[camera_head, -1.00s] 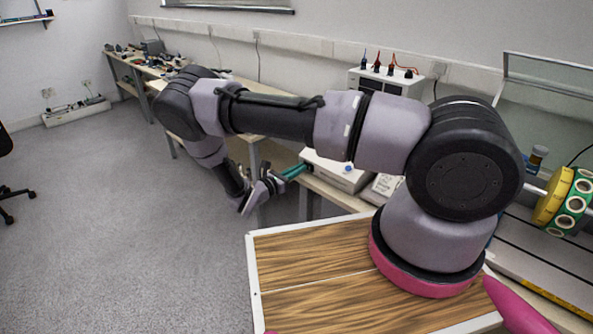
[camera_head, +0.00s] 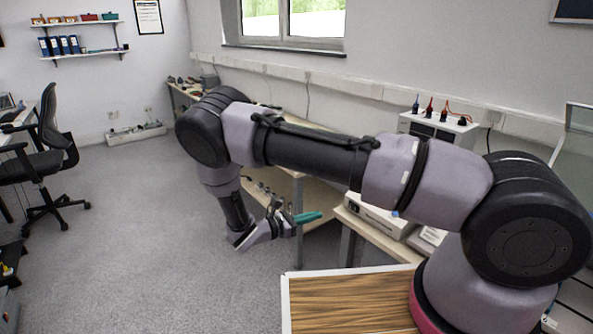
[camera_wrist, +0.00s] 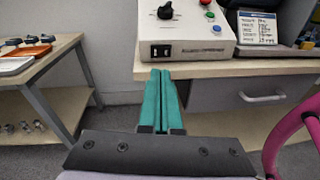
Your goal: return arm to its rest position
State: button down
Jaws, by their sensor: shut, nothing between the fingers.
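The fingertips point towards the front edge of the bench (camera_wrist: 215,69) below a white control box (camera_wrist: 185,35). The arm reaches out to the left from its shoulder and bends down at the elbow.
A device with red and blue plugs (camera_head: 438,127) stands on the bench at right. A drawer with a handle (camera_wrist: 262,97) is under the bench edge. A side table with trays (camera_wrist: 30,53) stands at left. An office chair (camera_head: 45,150) is far left; the floor between is clear.

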jog(key=s+d+r+m+g+y, duration=0.25)
jog(key=r+m+y, duration=0.2)
jog(key=r, duration=0.55)
jog(key=s+d+r+m+g+y, duration=0.1)
jog(key=d+r+m+g+y, duration=0.25)
jog(key=r+m, duration=0.4)
jog(key=s+d+r+m+g+y, duration=0.2)
jog(key=d+r+m+y, duration=0.15)
jog(key=r, duration=0.75)
jog(key=s+d+r+m+t+y, duration=0.2)
jog(key=s+r+m+t, duration=0.2)
jog(key=s+r, duration=0.3)
jog(key=s+d+r+m+t+y, duration=0.3)
jog(key=s+r+m, duration=0.4)
jog(key=r, duration=0.4)
jog(key=shift+s+r+t+y, duration=0.3)
jog(key=shift+s+t+y, duration=0.1)
jog(key=shift+s, duration=0.2)
